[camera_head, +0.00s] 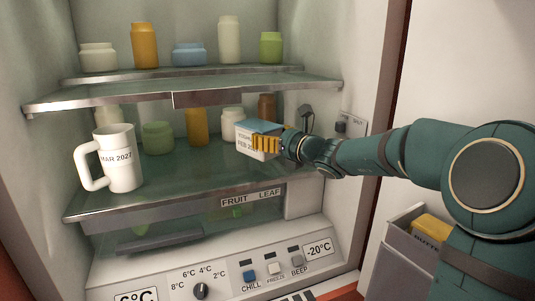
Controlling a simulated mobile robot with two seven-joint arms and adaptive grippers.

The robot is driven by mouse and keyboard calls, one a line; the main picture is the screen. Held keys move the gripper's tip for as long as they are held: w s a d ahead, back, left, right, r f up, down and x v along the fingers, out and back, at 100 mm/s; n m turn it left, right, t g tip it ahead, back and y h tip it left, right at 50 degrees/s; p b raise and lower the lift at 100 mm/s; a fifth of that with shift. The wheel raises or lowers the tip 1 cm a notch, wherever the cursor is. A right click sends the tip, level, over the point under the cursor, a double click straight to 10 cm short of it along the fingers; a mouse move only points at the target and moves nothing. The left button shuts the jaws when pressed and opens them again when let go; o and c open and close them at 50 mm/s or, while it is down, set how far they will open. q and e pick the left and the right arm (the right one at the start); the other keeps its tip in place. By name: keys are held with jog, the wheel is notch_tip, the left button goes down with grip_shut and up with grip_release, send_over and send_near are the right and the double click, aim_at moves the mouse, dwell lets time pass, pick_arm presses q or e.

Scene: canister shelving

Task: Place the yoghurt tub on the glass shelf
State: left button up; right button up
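The yoghurt tub (246,140) is a white, box-like tub with a blue top and a partly covered date label. It is over the right part of the middle glass shelf (190,178) in the open fridge. My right gripper (266,143) reaches in from the right, with yellow fingers against the tub's near side; it looks shut on the tub. The far finger is hidden. I cannot tell whether the tub's base touches the glass. My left gripper is not in view.
A white jug (120,160) stands at the shelf's left front. Behind it are a green jar (158,138), an orange bottle (196,127) and other containers. The upper shelf (130,93) holds several jars. Glass between jug and tub is clear. A drawer lies below.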

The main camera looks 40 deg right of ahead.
notch_tip(320, 180, down, 4)
jog(key=shift+r+b, duration=0.15)
jog(key=shift+b, duration=0.25)
jog(key=shift+r, duration=0.1)
jog(key=shift+f, duration=0.2)
jog(key=o, duration=1.2)
jog(key=shift+c, duration=0.2)
jog(key=shift+r, duration=0.1)
